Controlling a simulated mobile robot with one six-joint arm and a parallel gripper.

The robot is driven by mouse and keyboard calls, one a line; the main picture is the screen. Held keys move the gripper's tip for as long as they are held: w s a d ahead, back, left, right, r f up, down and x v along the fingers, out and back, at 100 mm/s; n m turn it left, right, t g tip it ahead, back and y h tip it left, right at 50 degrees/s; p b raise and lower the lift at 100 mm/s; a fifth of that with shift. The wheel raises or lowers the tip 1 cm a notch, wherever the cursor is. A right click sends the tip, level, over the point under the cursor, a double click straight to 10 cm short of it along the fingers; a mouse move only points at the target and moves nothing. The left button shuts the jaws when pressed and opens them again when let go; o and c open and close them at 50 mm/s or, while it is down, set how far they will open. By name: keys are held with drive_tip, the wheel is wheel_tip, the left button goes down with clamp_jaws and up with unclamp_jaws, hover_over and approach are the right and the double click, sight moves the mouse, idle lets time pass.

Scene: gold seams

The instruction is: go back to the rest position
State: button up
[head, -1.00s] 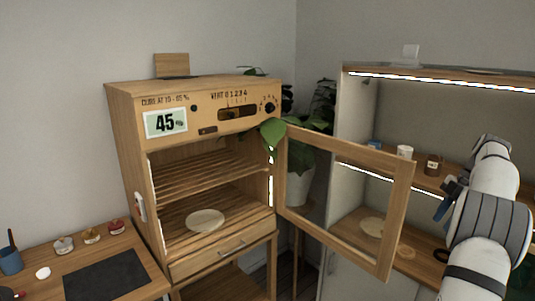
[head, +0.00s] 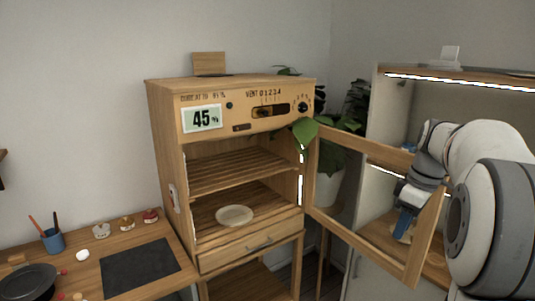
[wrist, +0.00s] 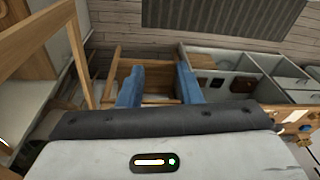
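My gripper (wrist: 159,86) shows in the wrist view as two blue fingers set apart, with nothing held between them. In the head view my gripper (head: 407,208) hangs at the right, fingers pointing down. There it overlaps the open glass-fronted door of the wooden cabinet in the picture. I cannot tell the distance between them. My white and grey arm fills the right edge of the head view.
The wooden cabinet (head: 250,246) reads 45, and its framed door (head: 362,147) stands open to the right. A pale round plate (head: 235,215) lies inside. A worktop at left holds a dark mat (head: 139,270), blue cup (head: 53,241), several jars and a pan (head: 28,282).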

drive_tip(key=s+a+f+m+t, duration=0.1)
drive_tip(key=s+a+f+m, duration=0.3)
drive_tip(key=s+a, duration=0.5)
drive_tip(key=s+a+f+m+t+h, duration=0.1)
drive_tip(key=s+a+f+m, duration=0.3)
drive_tip(key=s+a, duration=0.5)
drive_tip(key=shift+s+f+m+t+h, duration=0.3)
drive_tip(key=shift+f, duration=0.25)
